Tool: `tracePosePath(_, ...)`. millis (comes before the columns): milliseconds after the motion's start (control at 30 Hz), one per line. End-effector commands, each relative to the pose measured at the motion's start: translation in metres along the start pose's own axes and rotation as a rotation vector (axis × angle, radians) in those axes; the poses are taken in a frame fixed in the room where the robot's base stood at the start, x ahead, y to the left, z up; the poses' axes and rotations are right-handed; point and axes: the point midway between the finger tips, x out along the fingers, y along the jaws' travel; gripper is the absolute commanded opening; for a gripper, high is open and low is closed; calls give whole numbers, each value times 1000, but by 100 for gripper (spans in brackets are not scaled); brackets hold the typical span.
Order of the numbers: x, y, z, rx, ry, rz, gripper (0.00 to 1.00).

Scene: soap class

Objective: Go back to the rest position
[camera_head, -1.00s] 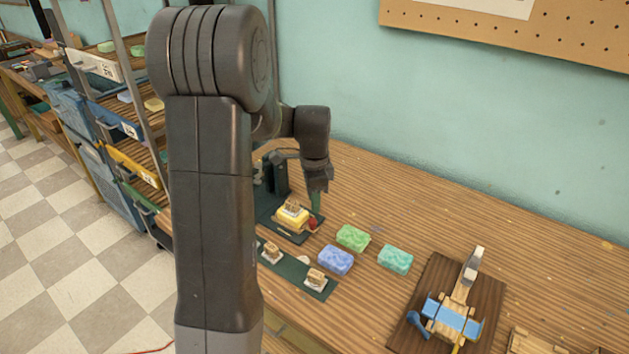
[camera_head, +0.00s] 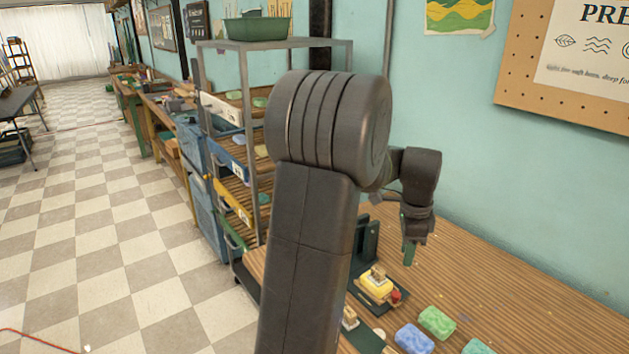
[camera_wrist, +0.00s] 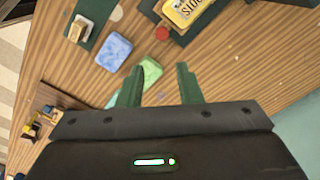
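My gripper (camera_head: 409,252) hangs fingers-down above the wooden table, at the right of my arm in the head view. A yellow soap block (camera_head: 377,286) sits on a dark stand left of and below the gripper. A blue soap (camera_head: 414,339) and a green soap (camera_head: 437,322) lie on the table; the blue soap (camera_wrist: 114,52) and green soap (camera_wrist: 150,72) also show in the wrist view. My upper arm hides part of the table's left side.
A shelf rack (camera_head: 262,160) with soaps stands left of the table, behind my arm. A teal wall (camera_head: 540,190) with a pegboard (camera_head: 515,65) rises behind the table. A checkered floor (camera_head: 120,215) lies open to the left. The table right of the gripper is clear.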

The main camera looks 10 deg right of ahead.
Motion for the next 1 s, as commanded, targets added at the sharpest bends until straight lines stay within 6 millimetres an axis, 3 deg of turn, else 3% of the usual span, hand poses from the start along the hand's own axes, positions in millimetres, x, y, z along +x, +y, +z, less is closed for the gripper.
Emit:
tracePosePath(233,18,0,0,0,-1,3,32)
tracePosePath(700,108,0,2,-1,-2,4,32)
tracePosePath(1000,140,-1,2,-2,-1,0,32)
